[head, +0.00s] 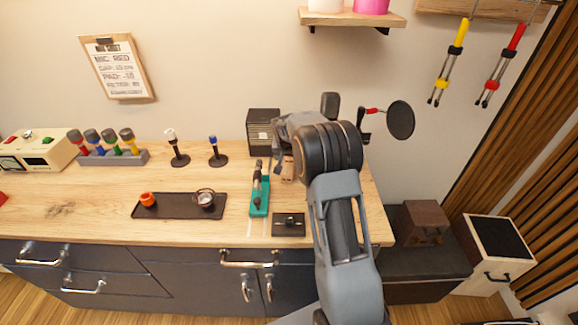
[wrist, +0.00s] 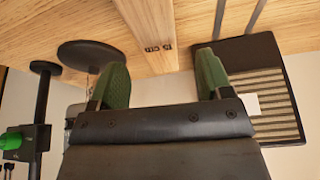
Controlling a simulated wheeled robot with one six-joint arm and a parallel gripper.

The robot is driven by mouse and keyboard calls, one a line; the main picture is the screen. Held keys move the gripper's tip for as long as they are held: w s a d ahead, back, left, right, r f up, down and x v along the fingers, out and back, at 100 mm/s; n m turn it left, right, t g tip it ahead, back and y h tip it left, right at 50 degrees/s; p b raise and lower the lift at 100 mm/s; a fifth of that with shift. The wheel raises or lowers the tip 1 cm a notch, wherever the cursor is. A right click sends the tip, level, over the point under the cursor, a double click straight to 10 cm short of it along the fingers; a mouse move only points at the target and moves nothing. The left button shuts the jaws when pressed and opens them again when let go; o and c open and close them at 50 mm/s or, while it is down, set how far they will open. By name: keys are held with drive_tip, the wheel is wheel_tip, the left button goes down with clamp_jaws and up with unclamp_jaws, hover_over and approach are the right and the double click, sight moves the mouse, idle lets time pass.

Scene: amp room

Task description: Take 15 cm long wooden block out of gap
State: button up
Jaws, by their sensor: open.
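The wooden block (wrist: 150,30) is a long pale bar with small dark marks near its end. In the wrist view it lies on the wooden table top between a round black base and a black amp with a ribbed front. My gripper (wrist: 162,65) has its two green fingers apart, one to each side of the block's line, with nothing held. In the head view the block (head: 287,170) shows only as a small pale piece beside the black amp (head: 263,130), mostly hidden by my arm. My gripper (head: 281,155) is above it, partly hidden.
The black amp (wrist: 265,90) is close to the right finger. The round black base (wrist: 92,53) is close to the left finger. A teal stand (head: 260,197), a small black box (head: 289,224) and a dark tray (head: 178,207) are on the table. A round black screen (head: 401,120) stands at right.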

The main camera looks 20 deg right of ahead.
sight(289, 162)
drive_tip(key=shift+s+p+x, duration=0.2)
drive_tip(key=shift+p+x, duration=0.7)
drive_tip(key=shift+x, duration=1.65)
drive_tip(key=shift+a+f, duration=0.1)
drive_tip(key=shift+c, duration=0.3)
drive_tip(key=c, duration=1)
drive_tip(key=shift+c, duration=0.6)
